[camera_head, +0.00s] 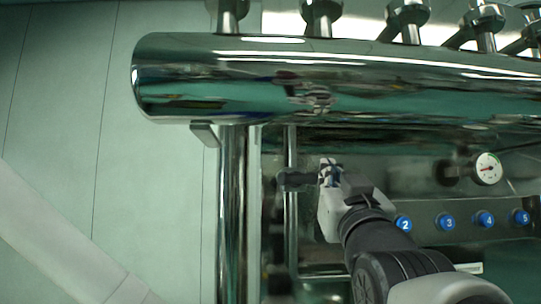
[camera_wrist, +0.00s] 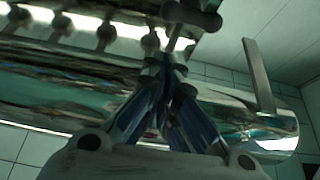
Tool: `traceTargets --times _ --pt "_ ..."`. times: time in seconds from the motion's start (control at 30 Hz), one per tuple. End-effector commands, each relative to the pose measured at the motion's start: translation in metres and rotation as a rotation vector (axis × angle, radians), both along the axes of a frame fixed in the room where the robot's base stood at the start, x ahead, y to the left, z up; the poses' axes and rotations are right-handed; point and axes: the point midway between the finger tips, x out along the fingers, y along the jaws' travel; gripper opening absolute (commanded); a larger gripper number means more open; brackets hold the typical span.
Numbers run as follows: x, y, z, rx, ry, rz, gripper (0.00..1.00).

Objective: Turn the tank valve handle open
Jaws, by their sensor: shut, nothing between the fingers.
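A dark handle with a rounded end (camera_head: 293,181), which looks like the valve handle, shows just left of my gripper in the head view. In the wrist view a dark handle with rounded ends (camera_wrist: 190,14) on a short stem sits at the top, beyond the fingertips. My gripper (camera_head: 329,170) is shut and empty, close beside the handle. In the wrist view its fingers (camera_wrist: 168,62) meet just below the handle's stem. I cannot tell whether they touch it. The far side of the handle is hidden.
A shiny horizontal cylinder (camera_head: 330,85) runs above my gripper, with several metal fittings (camera_head: 404,18) on top. A vertical chrome post (camera_head: 231,210) stands to the left. A gauge (camera_head: 487,169) and several numbered blue buttons (camera_head: 447,222) are on the right. The left side shows bare tiles.

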Motion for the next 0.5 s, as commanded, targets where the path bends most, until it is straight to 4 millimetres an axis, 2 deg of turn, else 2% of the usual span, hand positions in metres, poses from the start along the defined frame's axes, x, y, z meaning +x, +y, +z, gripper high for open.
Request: traceTargets --times 0.03,0.17,0.27,0.5 --pt "0.001 0.000 0.012 0.000 -0.021 0.000 0.00" --pt "0.006 0.000 0.023 0.000 -0.045 0.000 0.00" --pt "0.019 0.000 0.030 0.000 -0.044 0.000 0.00" --pt "0.063 0.000 0.057 0.000 -0.043 0.000 0.00"
